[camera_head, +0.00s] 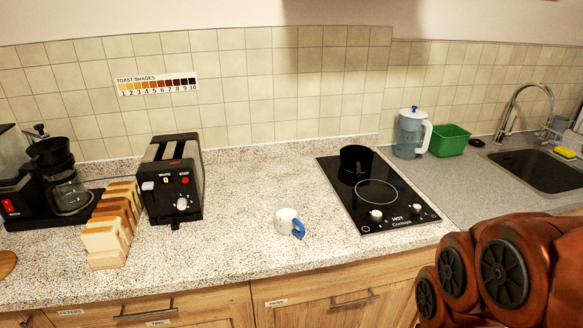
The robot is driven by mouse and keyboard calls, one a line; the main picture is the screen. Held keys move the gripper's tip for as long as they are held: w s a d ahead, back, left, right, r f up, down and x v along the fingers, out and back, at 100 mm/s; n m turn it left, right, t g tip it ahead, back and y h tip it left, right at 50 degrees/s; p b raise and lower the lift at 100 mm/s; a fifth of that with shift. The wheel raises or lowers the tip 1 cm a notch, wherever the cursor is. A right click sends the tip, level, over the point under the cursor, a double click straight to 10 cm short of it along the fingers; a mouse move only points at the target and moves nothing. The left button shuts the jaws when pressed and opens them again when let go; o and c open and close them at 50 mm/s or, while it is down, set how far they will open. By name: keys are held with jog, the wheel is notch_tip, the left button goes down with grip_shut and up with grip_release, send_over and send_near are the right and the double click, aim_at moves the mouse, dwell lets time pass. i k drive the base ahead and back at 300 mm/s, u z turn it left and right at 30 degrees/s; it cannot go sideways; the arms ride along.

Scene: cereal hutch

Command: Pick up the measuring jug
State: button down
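A clear bluish jug (410,134) with a white handle and a blue-topped lid stands upright at the back of the grey counter, right of the hob; it is the most jug-like thing in view, but I cannot make out measuring marks. A small white cup (287,221) with a blue handle stands near the front of the speckled counter, left of the hob. My arm's orange-brown links fill the lower right corner. My gripper is not in view, and nothing held can be seen.
A black hob (374,192) bears a dark pot (356,160). A green tub (449,140) stands right beside the jug, then a sink (540,170) with a tap. A toaster (172,178), bread slices (112,222) and a coffee maker (62,185) stand left.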

aim_at(287, 214)
jog(key=z, duration=2.15)
jog(key=k, duration=1.5)
jog(key=u, duration=2.15)
jog(key=i, duration=1)
